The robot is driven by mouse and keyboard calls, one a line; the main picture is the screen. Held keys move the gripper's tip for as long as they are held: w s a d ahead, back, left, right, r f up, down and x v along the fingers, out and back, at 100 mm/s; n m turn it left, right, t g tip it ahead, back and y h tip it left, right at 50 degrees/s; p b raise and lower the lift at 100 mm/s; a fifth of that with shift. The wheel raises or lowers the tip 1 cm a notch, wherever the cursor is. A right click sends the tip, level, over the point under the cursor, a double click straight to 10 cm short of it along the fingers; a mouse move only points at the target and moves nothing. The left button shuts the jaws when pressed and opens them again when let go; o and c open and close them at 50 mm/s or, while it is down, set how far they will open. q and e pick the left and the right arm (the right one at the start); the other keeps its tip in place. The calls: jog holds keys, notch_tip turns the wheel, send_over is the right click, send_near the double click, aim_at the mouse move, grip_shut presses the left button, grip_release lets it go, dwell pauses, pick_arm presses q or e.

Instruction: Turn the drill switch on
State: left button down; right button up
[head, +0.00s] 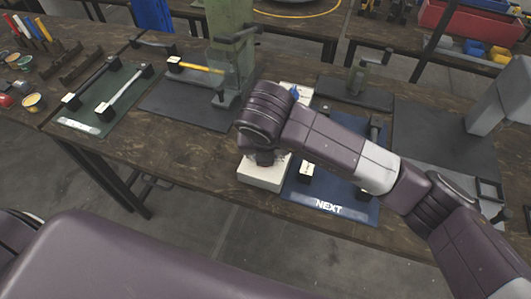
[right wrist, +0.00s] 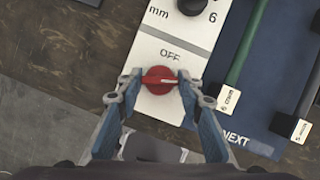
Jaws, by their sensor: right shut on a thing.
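The drill switch is a red round knob (right wrist: 159,80) on a white panel (right wrist: 178,28) marked OFF above it, seen in the right wrist view. My right gripper (right wrist: 158,84) has its two fingertips on either side of the knob and is shut on it. The knob's ridge lies roughly crosswise between the fingertips. In the head view the white switch box (head: 262,178) sits at the table's front edge; my right arm covers the knob and gripper there. My left gripper is not in view.
A blue mat marked NEXT (head: 330,206) lies right of the box, with labelled rods on it. A green press (head: 231,45) stands behind. A dark green mat (head: 105,100) with rods lies at left. A black knob (right wrist: 192,6) is further up the panel.

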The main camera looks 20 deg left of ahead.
dwell(0.3)
jog(key=o, duration=1.2)
jog(key=shift+c, duration=0.2)
jog(key=shift+r, duration=0.1)
jog(key=v, duration=1.2)
